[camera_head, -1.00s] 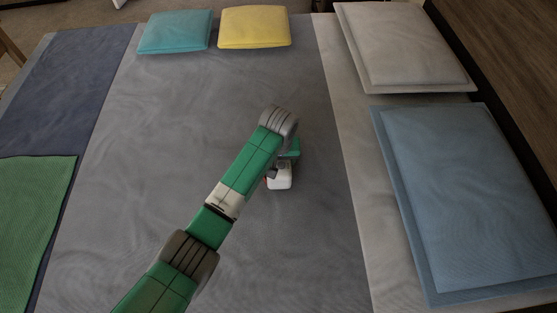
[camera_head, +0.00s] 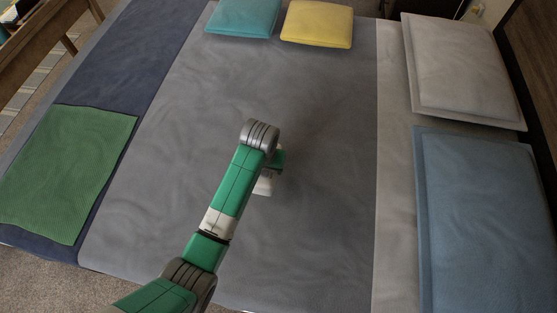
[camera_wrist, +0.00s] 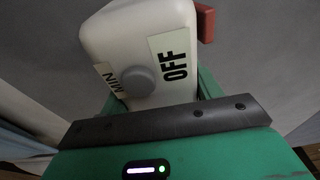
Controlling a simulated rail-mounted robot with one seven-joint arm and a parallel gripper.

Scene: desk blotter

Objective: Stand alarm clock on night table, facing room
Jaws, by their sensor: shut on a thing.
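The alarm clock (camera_wrist: 130,30) is a white rounded body in the wrist view, with a grey round knob and labels reading "OFF" and "MIN". A red piece (camera_wrist: 205,22) shows at its right side. My green gripper (camera_head: 277,160) is shut on the clock, whose white end (camera_head: 265,184) shows under my arm in the head view. The clock is over the middle of the bed; its height above the cover is hard to tell. Its face is hidden in both views. I cannot make out a night table.
The bed's grey cover (camera_head: 310,110) is mostly clear. Teal (camera_head: 243,16) and yellow (camera_head: 317,24) cushions lie at the far edge. Grey (camera_head: 462,68) and blue (camera_head: 480,215) pillows lie right. A green blanket (camera_head: 68,172) lies left. A wooden piece (camera_head: 45,35) stands far left.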

